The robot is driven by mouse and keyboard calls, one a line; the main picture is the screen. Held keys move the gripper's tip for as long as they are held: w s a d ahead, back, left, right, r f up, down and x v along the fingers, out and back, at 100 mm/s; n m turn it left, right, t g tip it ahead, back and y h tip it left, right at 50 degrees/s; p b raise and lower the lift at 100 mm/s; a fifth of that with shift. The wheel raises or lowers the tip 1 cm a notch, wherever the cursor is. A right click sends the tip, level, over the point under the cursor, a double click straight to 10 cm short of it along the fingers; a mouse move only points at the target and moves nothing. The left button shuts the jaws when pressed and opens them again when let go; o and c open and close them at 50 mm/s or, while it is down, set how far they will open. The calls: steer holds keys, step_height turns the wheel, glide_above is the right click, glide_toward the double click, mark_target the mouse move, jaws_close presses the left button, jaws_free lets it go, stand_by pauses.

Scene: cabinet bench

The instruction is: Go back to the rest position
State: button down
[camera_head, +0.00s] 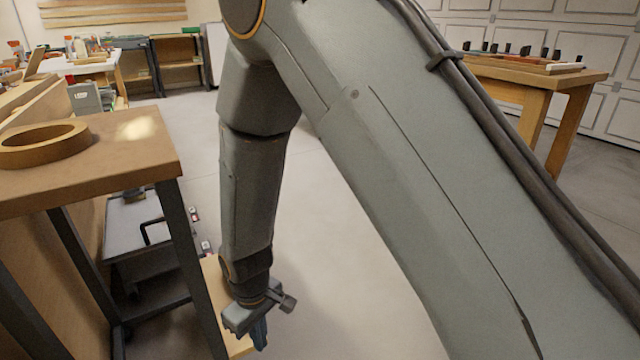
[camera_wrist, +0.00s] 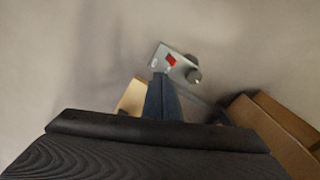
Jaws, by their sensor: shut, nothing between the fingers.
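My gripper (camera_head: 258,334) hangs low at the end of my arm in the head view, pointing down. Its fingers are shut with nothing between them. In the wrist view the closed fingers (camera_wrist: 163,98) show at the centre, over a small wooden board and a grey piece with a red patch (camera_wrist: 170,60). I cannot tell how far below the fingers these lie. My arm covers much of the middle and right of the head view.
A wooden bench (camera_head: 130,165) with a brown ring (camera_head: 42,145) stands at left. Below it is a grey cabinet (camera_head: 140,230) with a dark handle. A wooden table (camera_head: 540,78) with several small items stands at back right. Open floor (camera_head: 335,260) lies around my arm.

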steer(key=s+d+r+m, duration=0.1)
steer(key=s+d+r, duration=0.2)
steer(key=r, duration=0.6)
steer(key=s+d+r+m, duration=0.2)
steer(key=r, duration=0.8)
steer(key=s+d+r+m+y+p, duration=0.1)
steer(key=s+d+r+m+y, duration=0.1)
steer(key=s+d+r, duration=0.75)
steer(key=d+r+m+p, duration=0.2)
steer(key=d+r+p, duration=0.4)
steer(key=r+p, duration=0.3)
steer(key=d+r+m+h+p, duration=0.1)
steer(key=d+r+p, duration=0.5)
steer(key=p, duration=0.8)
steer(key=s+d+r+m+h+p, duration=0.1)
steer(key=d+r+m+p, duration=0.2)
steer(key=d+r+p, duration=0.3)
step_height(320, 180, up, 6)
steer(key=p, duration=0.5)
steer(key=shift+d+f+p, duration=0.15)
steer(key=shift+p, duration=0.25)
